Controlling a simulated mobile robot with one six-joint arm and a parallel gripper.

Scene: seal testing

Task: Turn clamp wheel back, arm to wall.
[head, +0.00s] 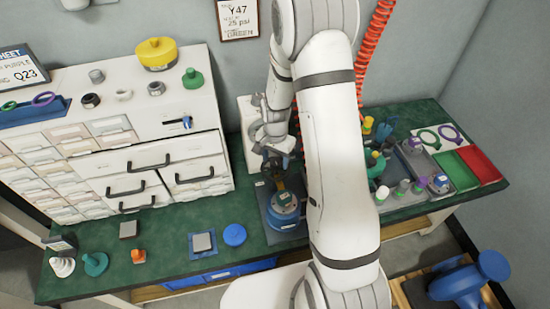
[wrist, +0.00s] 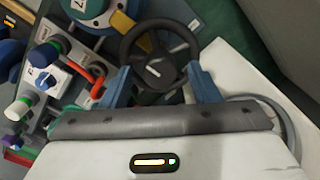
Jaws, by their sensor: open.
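My gripper (wrist: 160,72) is open, with one blue finger at the left of the wheel's near rim and one at the right. I cannot tell whether the fingers touch the rim. A round blue test fixture (head: 284,208) stands on the green bench in the head view, just below my gripper (head: 276,160). Its blue body (wrist: 90,8) shows behind the wheel in the wrist view. The clamp arm's position is unclear; my gripper and arm hide part of it.
A white drawer cabinet (head: 150,140) stands left of the fixture. At the right are several knobbed parts, a green tray (head: 455,172) and a red tray (head: 480,163). A grey wall (head: 200,30) rises behind the bench.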

